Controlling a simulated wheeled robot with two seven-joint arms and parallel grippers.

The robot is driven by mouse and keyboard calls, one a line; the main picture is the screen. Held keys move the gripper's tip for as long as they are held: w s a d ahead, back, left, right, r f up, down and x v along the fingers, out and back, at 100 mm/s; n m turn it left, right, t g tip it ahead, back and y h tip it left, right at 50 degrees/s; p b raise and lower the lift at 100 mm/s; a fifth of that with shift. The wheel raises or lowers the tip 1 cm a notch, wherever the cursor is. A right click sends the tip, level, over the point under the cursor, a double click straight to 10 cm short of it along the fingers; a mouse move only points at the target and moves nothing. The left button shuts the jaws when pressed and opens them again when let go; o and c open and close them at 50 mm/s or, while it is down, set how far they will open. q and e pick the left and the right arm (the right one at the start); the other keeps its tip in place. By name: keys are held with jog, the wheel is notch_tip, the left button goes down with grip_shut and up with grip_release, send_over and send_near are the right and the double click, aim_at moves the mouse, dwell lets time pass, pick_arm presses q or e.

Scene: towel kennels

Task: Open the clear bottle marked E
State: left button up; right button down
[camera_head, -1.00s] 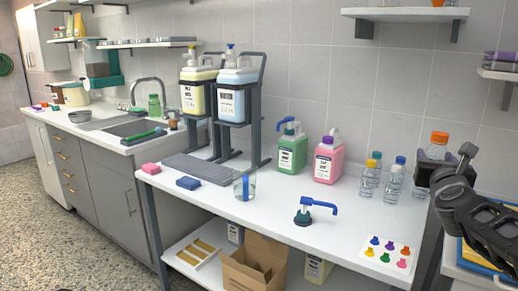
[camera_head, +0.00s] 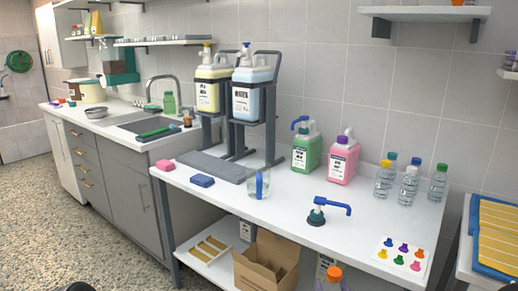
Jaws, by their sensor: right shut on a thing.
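A clear bottle with an orange cap (camera_head: 333,274) shows at the bottom edge; only its cap and upper part are in the picture. The cap is on the bottle. I cannot read any letter on it. Several other small clear bottles stand at the back right of the white table, with yellow (camera_head: 384,181), white (camera_head: 409,186) and green (camera_head: 438,184) caps among them.
A blue pump head (camera_head: 325,209) stands on the white table (camera_head: 290,225). A clear cup (camera_head: 257,186), green jug (camera_head: 305,150), pink jug (camera_head: 342,161) and a card of coloured shapes (camera_head: 402,257) are also there. A cardboard box (camera_head: 265,262) sits below.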

jog(key=shift+s+a+f, duration=0.1)
jog(key=shift+a+f, duration=0.05)
jog(key=shift+f, duration=0.3)
jog(key=shift+s+a+f, duration=0.1)
jog(key=shift+a+f, duration=0.05)
jog(key=shift+f, duration=0.3)
jog(key=shift+w+d+r, duration=0.15)
jog(key=shift+d+r, duration=0.1)
jog(key=shift+r, duration=0.3)
jog(key=shift+w+d+r, duration=0.1)
jog(key=shift+d+r, duration=0.45)
jog(key=shift+r, duration=0.2)
jog(key=r+p, duration=1.2)
jog(key=shift+a+r+p, duration=0.25)
jog(key=shift+r+p, duration=0.1)
jog(key=shift+d+r, duration=0.1)
jog(key=shift+r, duration=0.15)
jog(key=shift+f, duration=0.1)
